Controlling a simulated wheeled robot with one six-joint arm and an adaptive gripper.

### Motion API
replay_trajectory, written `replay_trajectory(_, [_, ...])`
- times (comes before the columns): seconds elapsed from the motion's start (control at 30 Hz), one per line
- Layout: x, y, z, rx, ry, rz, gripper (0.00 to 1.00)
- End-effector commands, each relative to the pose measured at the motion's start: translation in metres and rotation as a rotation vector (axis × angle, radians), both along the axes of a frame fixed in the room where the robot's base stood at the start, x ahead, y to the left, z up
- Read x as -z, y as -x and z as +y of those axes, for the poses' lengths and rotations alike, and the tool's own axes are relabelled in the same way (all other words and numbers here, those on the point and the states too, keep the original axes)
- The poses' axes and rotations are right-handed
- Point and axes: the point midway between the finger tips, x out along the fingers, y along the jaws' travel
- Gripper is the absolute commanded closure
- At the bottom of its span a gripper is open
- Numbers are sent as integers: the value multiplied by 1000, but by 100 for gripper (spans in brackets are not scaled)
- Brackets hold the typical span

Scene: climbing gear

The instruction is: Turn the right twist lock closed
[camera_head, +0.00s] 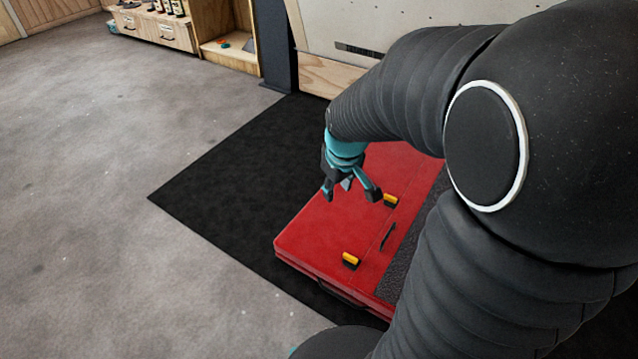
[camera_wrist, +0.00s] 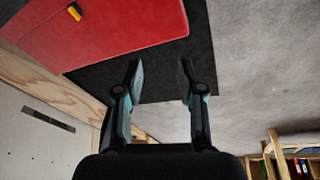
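A red case (camera_head: 320,243) lies flat on a black mat, and part of it shows in the wrist view (camera_wrist: 110,30). It bears two twist locks with yellow knobs on dark bases, one on each side of a black handle (camera_head: 388,236). The farther lock (camera_head: 390,201) sits more to the right; the nearer lock (camera_head: 350,260) sits lower left. One yellow lock (camera_wrist: 74,12) shows at the wrist view's top left; I cannot tell which. My gripper (camera_head: 351,195) is open and empty above the case, left of the farther lock. Its fingers (camera_wrist: 161,72) are apart, away from that lock.
The black mat (camera_head: 225,185) extends left of the case. A pale board wall (camera_head: 400,25) with a wooden base stands behind. Wooden shelving (camera_head: 155,25) stands at the back left. The grey floor (camera_head: 90,180) is clear. My arm covers the right side.

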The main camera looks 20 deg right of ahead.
Motion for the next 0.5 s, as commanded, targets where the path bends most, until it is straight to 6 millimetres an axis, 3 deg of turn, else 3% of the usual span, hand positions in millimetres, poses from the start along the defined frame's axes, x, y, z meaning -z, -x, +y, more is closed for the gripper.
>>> replay_trajectory(0.03, [19,-10,-7,-19,3,29,61])
replay_trajectory(0.2, [76,-36,-28,-102,16,94,61])
replay_trajectory(0.5, [191,-57,-65,-246,16,200,61])
